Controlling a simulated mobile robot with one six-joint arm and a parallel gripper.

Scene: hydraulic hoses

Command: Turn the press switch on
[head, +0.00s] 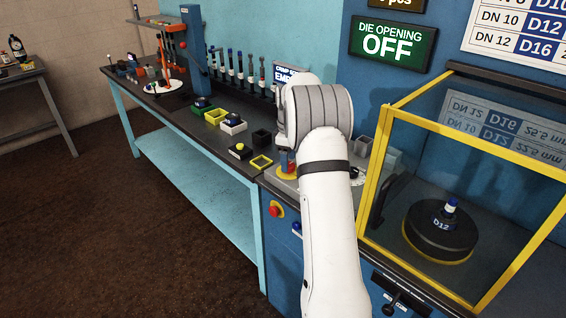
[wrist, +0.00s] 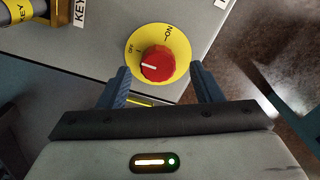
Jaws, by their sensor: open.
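The press switch is a red round knob (wrist: 157,64) on a yellow round plate (wrist: 176,46) marked OFF and ON, seen in the wrist view. Its white pointer line points left, nearer the OFF mark than the ON mark. My gripper (wrist: 161,71) is open and empty, with one blue finger on each side of the knob in the picture. I cannot tell how far the fingertips are from the panel. In the head view my white arm hides most of the gripper. A yellow plate (head: 287,175) with red above it shows beside the arm there.
A yellow-framed clear guard (head: 450,190) stands to the right of my arm, over a black round die marked D12 (head: 440,232). A green sign (head: 388,44) reads DIE OPENING OFF. Small trays stand on the bench at left. A red button (head: 274,210) is on the blue cabinet front.

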